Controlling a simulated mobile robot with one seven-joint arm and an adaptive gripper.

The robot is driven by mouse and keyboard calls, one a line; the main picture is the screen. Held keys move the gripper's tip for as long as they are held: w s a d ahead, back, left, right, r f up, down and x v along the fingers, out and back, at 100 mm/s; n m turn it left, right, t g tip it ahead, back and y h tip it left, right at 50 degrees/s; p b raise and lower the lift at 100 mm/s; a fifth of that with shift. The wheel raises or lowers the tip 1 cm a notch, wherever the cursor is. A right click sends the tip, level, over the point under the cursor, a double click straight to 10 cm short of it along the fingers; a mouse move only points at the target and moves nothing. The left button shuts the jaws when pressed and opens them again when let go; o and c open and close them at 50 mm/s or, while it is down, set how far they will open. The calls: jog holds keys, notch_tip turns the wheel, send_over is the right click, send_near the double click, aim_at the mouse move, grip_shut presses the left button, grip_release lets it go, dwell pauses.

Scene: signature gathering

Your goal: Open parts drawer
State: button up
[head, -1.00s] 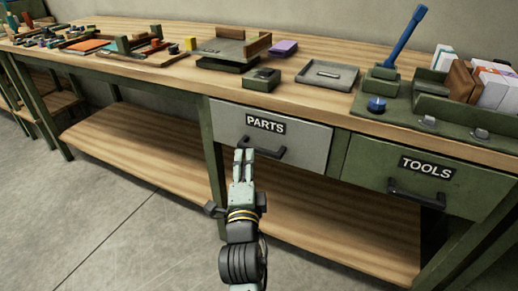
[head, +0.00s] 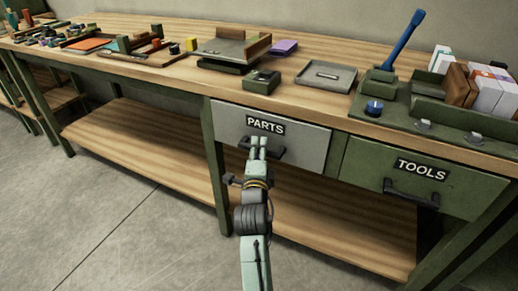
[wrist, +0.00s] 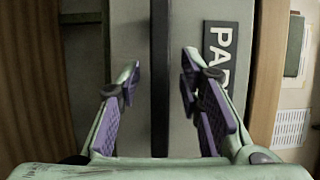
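The parts drawer (head: 307,147) has a light grey front with a black "PARTS" label (head: 265,125) and sits shut under the bench top. Its dark handle (head: 276,154) is partly hidden by my gripper (head: 258,142) in the head view. In the wrist view, my gripper (wrist: 160,88) is open, with purple-padded fingers. The handle (wrist: 160,50) runs as a dark upright bar between the two fingers, with visible gaps on both sides. The label (wrist: 220,50) shows partly beside the right finger.
A green tools drawer (head: 422,180) is to the right of the parts drawer. A wooden lower shelf (head: 145,143) runs below. The bench top (head: 300,93) carries trays, a blue-handled lever tool (head: 403,40) and boxes. Grey floor (head: 90,220) in front is clear.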

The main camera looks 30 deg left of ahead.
jog(key=shift+c, duration=0.2)
grip_shut()
dwell(0.7)
